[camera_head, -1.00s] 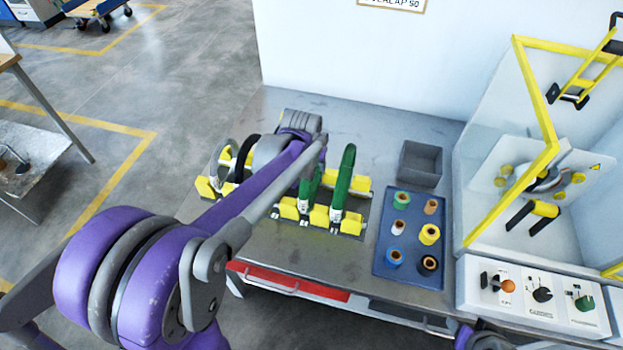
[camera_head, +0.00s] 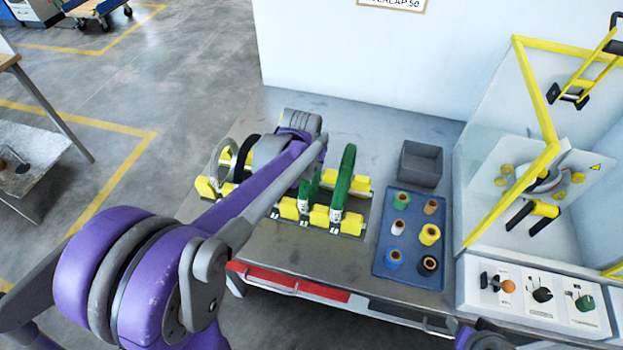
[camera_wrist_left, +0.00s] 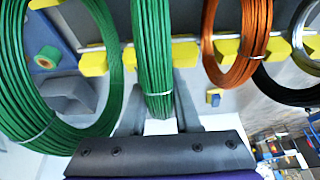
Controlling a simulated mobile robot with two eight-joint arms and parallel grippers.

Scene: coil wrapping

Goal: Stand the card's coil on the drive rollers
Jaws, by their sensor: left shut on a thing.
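Several coils stand in a row on a rack with yellow blocks (camera_head: 320,218). A green coil (camera_head: 348,180) stands at its right end in the head view. A second green coil (camera_head: 308,196) beside it is mostly hidden by my left arm. In the left wrist view my left gripper (camera_wrist_left: 158,118) is shut on this second green coil (camera_wrist_left: 153,55), seen edge-on between the fingers. The other green coil (camera_wrist_left: 30,75) and an orange coil (camera_wrist_left: 237,45) flank it. Black rollers with a yellow part (camera_head: 540,212) sit inside the machine on the right. A sign (camera_head: 393,4) on the wall is cut off. My right gripper is out of view.
A blue tray (camera_head: 412,250) with several coloured spools lies between rack and machine. A grey bin (camera_head: 421,164) stands behind it. A yellow-framed guard (camera_head: 508,150) edges the machine, with a control panel (camera_head: 535,298) in front.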

